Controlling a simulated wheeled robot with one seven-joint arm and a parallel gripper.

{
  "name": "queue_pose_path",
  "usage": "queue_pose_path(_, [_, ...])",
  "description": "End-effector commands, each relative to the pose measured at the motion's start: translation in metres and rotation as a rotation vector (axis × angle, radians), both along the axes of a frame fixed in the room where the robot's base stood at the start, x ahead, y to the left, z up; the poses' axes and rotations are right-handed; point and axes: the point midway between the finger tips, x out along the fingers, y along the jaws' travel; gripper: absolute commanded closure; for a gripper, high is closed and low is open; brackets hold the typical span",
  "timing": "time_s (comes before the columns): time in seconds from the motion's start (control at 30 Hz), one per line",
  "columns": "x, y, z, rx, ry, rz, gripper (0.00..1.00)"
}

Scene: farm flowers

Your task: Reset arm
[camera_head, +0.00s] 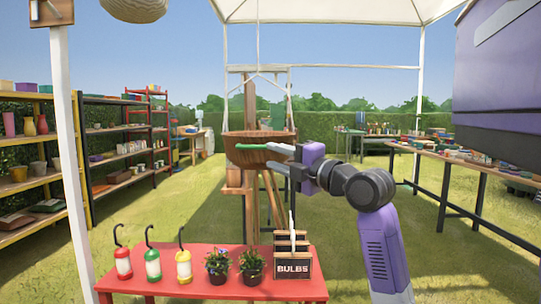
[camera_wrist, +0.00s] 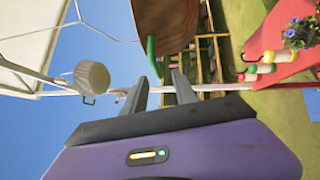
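My gripper (camera_head: 279,158) is at the end of my raised purple arm, in the middle of the head view, with its fingers pointing left. Its two grey fingers stand apart with a gap between them, and nothing shows held; the wrist view also shows my gripper (camera_wrist: 160,85) open. A hanging brown wooden bowl (camera_head: 262,136) is just beyond the fingertips. A green bar (camera_head: 250,147) at the bowl's side lies close to the tips. In the wrist view the green bar (camera_wrist: 152,60) ends near the gap between the tips; I cannot tell whether it touches.
A red table (camera_head: 215,287) below holds three lanterns (camera_head: 153,264), two potted flowers (camera_head: 251,266) and a BULBS crate (camera_head: 293,266). Shelves (camera_head: 120,135) stand left, a long wooden table (camera_head: 485,166) right. A white canopy post (camera_head: 70,150) is at left. Open grass lies between.

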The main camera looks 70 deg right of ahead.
Motion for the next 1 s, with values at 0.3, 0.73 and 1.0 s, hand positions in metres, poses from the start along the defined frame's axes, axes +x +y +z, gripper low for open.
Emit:
queue_pose_path(0.3, [0.0,0.0,0.0,0.0,0.0,0.0,0.66])
queue_pose_path(0.73, [-0.003,-0.002,0.014,0.102,-0.104,0.009,0.66])
queue_pose_path(1.0, [-0.033,-0.011,0.046,0.302,-0.443,0.003,0.66])
